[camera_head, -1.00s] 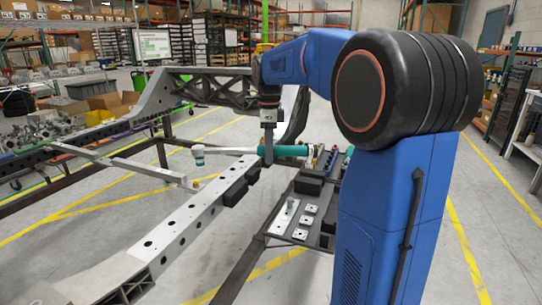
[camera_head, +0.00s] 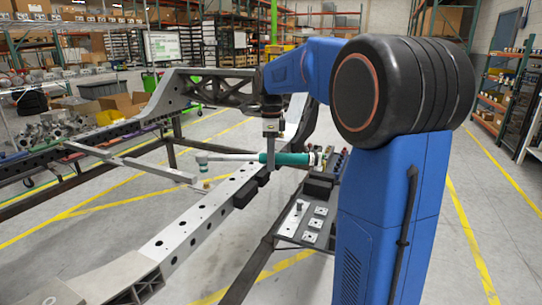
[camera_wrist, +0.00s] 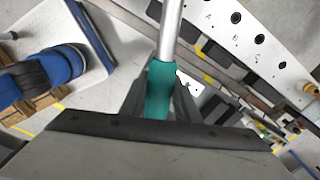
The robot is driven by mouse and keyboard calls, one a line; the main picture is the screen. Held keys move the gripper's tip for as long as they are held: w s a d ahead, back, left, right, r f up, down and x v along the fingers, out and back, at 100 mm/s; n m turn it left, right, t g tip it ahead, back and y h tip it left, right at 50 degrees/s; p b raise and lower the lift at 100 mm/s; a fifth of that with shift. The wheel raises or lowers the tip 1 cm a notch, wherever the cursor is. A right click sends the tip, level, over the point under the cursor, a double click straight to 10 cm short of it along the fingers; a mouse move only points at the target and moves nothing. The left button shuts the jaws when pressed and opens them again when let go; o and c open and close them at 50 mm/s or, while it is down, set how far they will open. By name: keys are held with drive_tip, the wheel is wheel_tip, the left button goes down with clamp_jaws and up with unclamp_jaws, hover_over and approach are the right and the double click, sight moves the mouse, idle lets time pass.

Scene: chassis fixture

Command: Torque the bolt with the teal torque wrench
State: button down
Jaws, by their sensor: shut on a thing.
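My gripper (camera_head: 270,158) is shut around the handle. In the wrist view the fingers of my gripper (camera_wrist: 160,97) flank the teal handle (camera_wrist: 160,82), and the shaft runs up out of view, so the head is hidden there. A small brass-coloured piece (camera_wrist: 308,87) at the right edge may be the bolt; I cannot tell.
A dark tool tray (camera_head: 285,230) with square plates and several small items stands right of the rail. A crossbar (camera_head: 135,163) juts out left of the wrench head. The rail plate in the wrist view (camera_wrist: 265,20) has holes lettered A, B, C.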

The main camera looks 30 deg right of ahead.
drive_tip(key=shift+f, duration=2.75)
drive_tip(key=shift+s+a+f+m, duration=0.1)
drive_tip(key=shift+s+a+m, duration=0.65)
drive_tip(key=shift+s, duration=0.3)
drive_tip(key=shift+s+a+m, duration=0.55)
drive_tip(key=shift+s+a, duration=0.3)
drive_tip(key=shift+s, duration=0.2)
idle(1.6)
